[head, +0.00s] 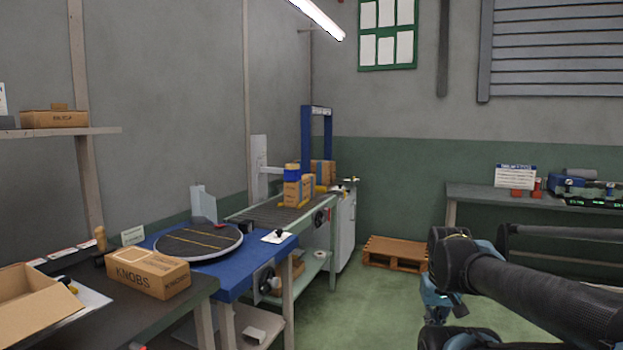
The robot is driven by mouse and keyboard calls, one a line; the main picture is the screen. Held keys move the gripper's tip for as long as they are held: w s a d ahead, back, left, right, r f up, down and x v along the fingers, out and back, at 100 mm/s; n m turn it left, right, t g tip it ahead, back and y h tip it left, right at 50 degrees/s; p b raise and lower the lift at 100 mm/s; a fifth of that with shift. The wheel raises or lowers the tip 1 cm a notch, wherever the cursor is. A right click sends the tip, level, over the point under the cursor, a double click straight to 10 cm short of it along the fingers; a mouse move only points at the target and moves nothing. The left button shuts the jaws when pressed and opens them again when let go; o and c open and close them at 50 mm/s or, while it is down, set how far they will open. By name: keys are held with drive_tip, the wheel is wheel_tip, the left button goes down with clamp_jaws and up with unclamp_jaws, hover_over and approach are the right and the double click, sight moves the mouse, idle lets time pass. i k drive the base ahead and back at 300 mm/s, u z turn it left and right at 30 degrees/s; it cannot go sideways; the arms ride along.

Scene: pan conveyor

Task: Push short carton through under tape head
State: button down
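A low, wide brown carton marked KNOBS (148,274) sits on the dark bench at the lower left, beside the round turntable. A conveyor (262,213) runs away from me behind the turntable. A tall blue frame (306,140) stands over its far part, perhaps the tape head's support. A brown carton with a blue top band (298,190) stands on the conveyor. Another brown carton (326,172) shows behind it, partly hidden. I cannot tell which carton is the short one. My arm's dark links cross the lower right; my gripper does not show.
The round turntable (198,242) rests on a blue table (235,277). An open carton (38,302) stands at the lower left. A wooden pallet (395,253) lies on the floor before the back wall. A bench (470,192) stands at the right. The green floor between is clear.

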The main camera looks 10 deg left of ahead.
sight(295, 192)
drive_tip(key=z, duration=0.5)
drive_tip(key=i, duration=2.9)
drive_tip(key=u, duration=1.3)
drive_tip(key=i, duration=1)
drive_tip(key=u, duration=0.55)
